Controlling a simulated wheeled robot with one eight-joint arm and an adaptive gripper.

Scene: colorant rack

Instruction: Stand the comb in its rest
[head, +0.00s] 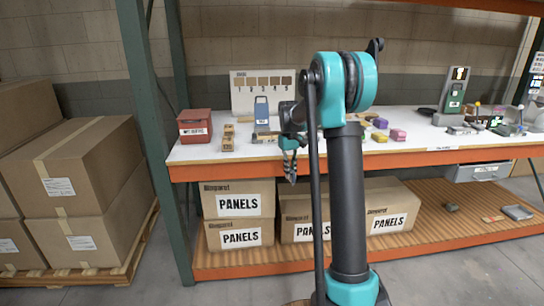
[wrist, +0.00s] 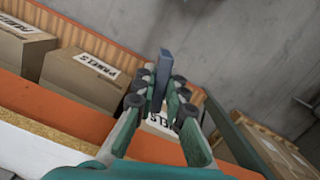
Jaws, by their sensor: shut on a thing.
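My gripper (wrist: 155,103) is shut on a slim dark blue-grey bar, which I take to be the comb (wrist: 163,70). The bar sticks out past the fingertips in the wrist view; I cannot make out teeth. In the head view my gripper (head: 290,168) hangs fingers down in front of the shelf's front edge, below the white top, apart from it. I cannot tell which thing on the shelf is the comb's rest. My arm hides part of the shelf's middle.
The white shelf (head: 220,152) holds a red box (head: 194,126), tan blocks (head: 228,138), a blue upright device (head: 262,112), a swatch board (head: 246,84), coloured blocks (head: 398,135) and a grey-green device (head: 452,92). Panel cartons (head: 240,197) stand below. A green post (head: 150,110) rises at left.

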